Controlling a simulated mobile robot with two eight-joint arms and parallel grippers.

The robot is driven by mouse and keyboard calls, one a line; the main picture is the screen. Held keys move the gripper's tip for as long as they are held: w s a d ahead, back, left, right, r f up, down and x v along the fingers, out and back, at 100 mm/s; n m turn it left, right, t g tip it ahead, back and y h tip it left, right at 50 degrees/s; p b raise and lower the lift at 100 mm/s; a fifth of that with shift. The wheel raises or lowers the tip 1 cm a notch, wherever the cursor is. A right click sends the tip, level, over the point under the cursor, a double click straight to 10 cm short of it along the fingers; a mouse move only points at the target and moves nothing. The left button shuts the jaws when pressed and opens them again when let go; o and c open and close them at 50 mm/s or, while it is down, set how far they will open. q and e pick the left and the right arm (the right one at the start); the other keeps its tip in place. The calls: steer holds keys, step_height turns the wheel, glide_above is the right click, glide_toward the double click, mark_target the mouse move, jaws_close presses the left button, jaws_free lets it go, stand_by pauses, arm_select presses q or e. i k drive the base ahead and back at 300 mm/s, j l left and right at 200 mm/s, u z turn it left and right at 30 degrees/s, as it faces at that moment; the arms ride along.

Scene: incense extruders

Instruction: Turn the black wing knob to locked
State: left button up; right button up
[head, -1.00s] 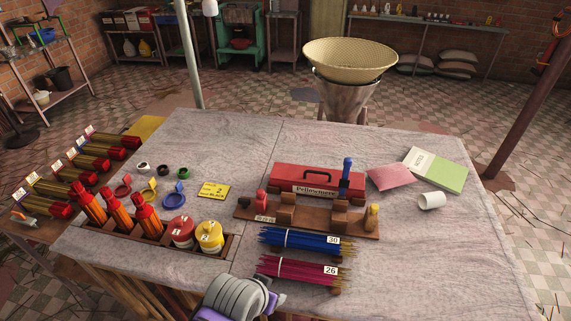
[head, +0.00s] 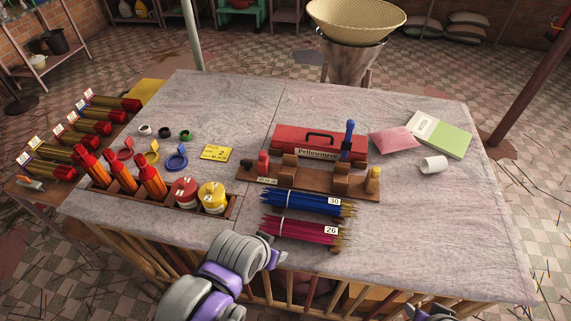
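A small black knob (head: 244,171) is at the left end of the brown wooden rack (head: 310,190) on the table; its wing shape and setting are too small to tell. A red knob (head: 262,161) stands beside it, a blue handle (head: 348,138) rises at the right, and a yellow knob (head: 373,178) is at the right end. My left gripper (head: 275,252) is at the table's front edge, in front of the magenta stick bundle and apart from the rack; its fingers are mostly hidden by my arm. Of my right arm only a bit shows at the bottom right edge; its gripper is out of view.
Blue (head: 300,202) and magenta (head: 300,230) stick bundles lie in front of the rack. A red toolbox (head: 315,142) stands behind it. Red and yellow jars (head: 212,196) and orange tubes (head: 120,174) stand left. A white cup (head: 434,164) lies right. The table's front right is clear.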

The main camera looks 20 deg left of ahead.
mark_target(247, 165)
steer(key=u, duration=1.3)
